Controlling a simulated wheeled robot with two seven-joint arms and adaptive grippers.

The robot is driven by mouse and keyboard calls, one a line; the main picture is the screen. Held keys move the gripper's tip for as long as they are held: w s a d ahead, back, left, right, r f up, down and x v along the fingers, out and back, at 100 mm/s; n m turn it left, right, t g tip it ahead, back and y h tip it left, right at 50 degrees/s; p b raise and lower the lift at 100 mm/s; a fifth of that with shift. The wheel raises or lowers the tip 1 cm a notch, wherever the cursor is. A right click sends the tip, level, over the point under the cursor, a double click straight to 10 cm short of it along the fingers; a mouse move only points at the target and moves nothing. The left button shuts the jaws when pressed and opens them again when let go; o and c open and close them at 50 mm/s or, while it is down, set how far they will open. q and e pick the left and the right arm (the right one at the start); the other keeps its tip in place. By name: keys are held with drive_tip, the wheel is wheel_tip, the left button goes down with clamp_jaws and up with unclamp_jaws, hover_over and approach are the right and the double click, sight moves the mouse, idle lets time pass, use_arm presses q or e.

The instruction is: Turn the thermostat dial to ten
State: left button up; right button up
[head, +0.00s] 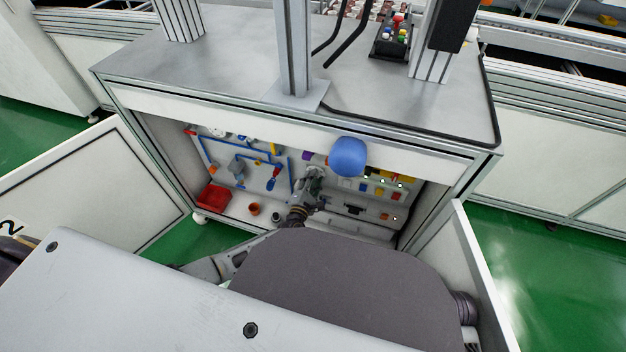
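My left arm reaches from the lower left into the open cabinet under the grey-topped bench. My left gripper (314,178) is at the cabinet's back panel, small and partly hidden by its own wrist. I cannot tell whether its fingers are open or shut, or whether they touch anything. A large rounded blue thing (348,157) is just to the right of the gripper, below the bench's front rail. I cannot make out a thermostat dial or any scale for certain. My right gripper is not in view.
Open cabinet doors stand at left (85,185) and right (478,265). On the back panel are blue pipework (210,158) and small coloured parts. A red bin (212,197) and an orange-brown pot (254,209) sit low inside. A control box (393,42) is on the bench top.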

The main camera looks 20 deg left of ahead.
use_arm(q)
drive_tip(key=shift+o, duration=0.8)
drive_tip(key=s, duration=1.2)
drive_tip(key=shift+a, duration=0.25)
drive_tip(key=shift+s, duration=0.1)
idle(0.3)
